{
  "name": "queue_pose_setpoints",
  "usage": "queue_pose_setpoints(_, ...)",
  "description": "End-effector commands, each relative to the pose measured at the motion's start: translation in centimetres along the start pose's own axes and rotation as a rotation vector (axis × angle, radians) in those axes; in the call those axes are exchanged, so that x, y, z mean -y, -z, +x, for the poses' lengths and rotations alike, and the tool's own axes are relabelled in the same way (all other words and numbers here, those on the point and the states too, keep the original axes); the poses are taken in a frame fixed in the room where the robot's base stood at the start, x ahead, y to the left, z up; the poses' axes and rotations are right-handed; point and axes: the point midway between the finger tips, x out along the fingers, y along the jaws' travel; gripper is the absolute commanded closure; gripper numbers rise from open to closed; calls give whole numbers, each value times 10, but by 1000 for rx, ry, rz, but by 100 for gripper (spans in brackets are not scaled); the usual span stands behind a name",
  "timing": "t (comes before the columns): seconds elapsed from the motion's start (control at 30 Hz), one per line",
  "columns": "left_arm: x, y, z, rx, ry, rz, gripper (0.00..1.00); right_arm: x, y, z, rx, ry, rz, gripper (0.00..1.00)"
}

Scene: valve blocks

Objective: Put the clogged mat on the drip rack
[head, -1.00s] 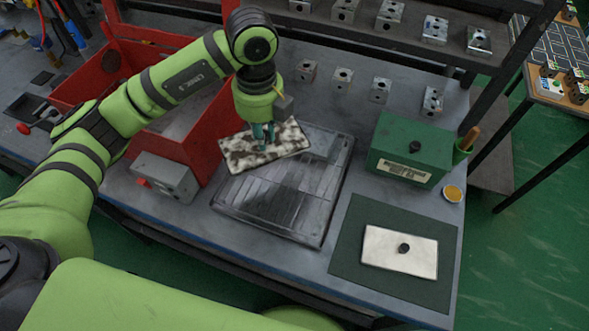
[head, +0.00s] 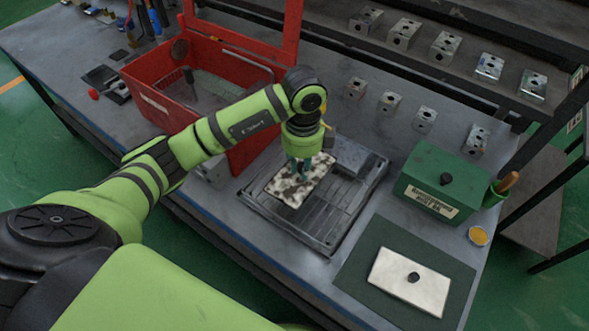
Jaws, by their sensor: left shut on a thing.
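The clogged mat (head: 290,190), a pale slab with dark brown stains, is over the left half of the drip rack (head: 335,228). The rack is a flat grey slatted tray on the bench. My left gripper (head: 299,172) points down and is shut on the mat near its upper middle. I cannot tell whether the mat touches the slats or hangs just above them. My right gripper is not in view.
A red open bin (head: 160,112) stands left of the rack. A green box (head: 440,183) stands to the right, beside an amber dish (head: 479,236). A clean white plate with a black knob (head: 392,277) lies on a dark green mat (head: 362,262). Metal blocks line the back.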

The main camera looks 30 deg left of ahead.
Motion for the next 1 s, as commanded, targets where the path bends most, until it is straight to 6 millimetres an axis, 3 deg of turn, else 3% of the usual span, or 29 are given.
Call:
queue_pose_setpoints(0.1, 4, -21, 10, 1, -2, -3, 100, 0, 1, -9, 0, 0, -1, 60)
queue_pose_setpoints(0.23, 7, -31, 18, 0, -1, 1, 100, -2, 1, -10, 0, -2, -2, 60)
queue_pose_setpoints(0.6, 7, -32, 58, -1, -1, 2, 100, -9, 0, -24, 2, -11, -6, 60)
queue_pose_setpoints(0.97, 8, -32, 64, -1, 1, 3, 100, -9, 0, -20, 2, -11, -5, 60)
queue_pose_setpoints(1.0, 8, -32, 64, -1, 1, 3, 72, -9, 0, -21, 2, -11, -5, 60)
